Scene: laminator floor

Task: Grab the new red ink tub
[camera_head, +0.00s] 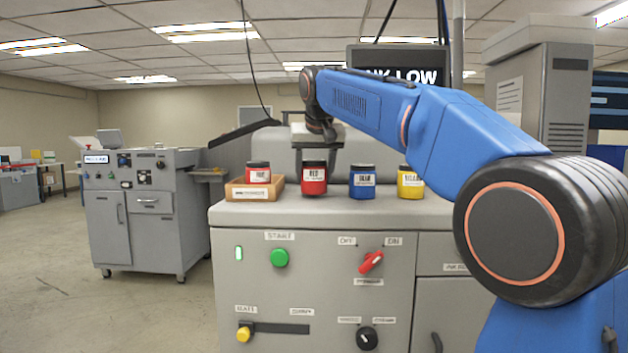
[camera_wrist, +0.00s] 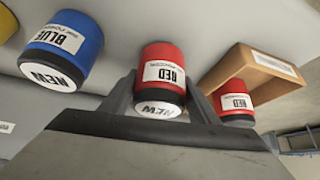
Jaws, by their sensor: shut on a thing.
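The new red ink tub (camera_head: 314,180), with a black lid and white label, is at the middle of the grey machine top. In the wrist view the tub (camera_wrist: 165,65) shows a white NEW lid sticker and sits between the two fingers. My gripper (camera_head: 315,148) is above it with its fingers down at its sides; in the wrist view my gripper (camera_wrist: 162,98) is shut on it. I cannot tell whether its base touches the machine top. A second red tub (camera_head: 258,173) stands in a cardboard tray (camera_head: 258,192) to the left.
A blue tub (camera_head: 362,182) and a yellow tub (camera_head: 410,184) stand to the right on the machine top (camera_head: 330,212). The front panel has a green START button (camera_head: 280,258) and a red switch (camera_head: 371,262). A sign (camera_head: 415,76) reads INK LOW. Another grey machine (camera_head: 140,205) stands at left.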

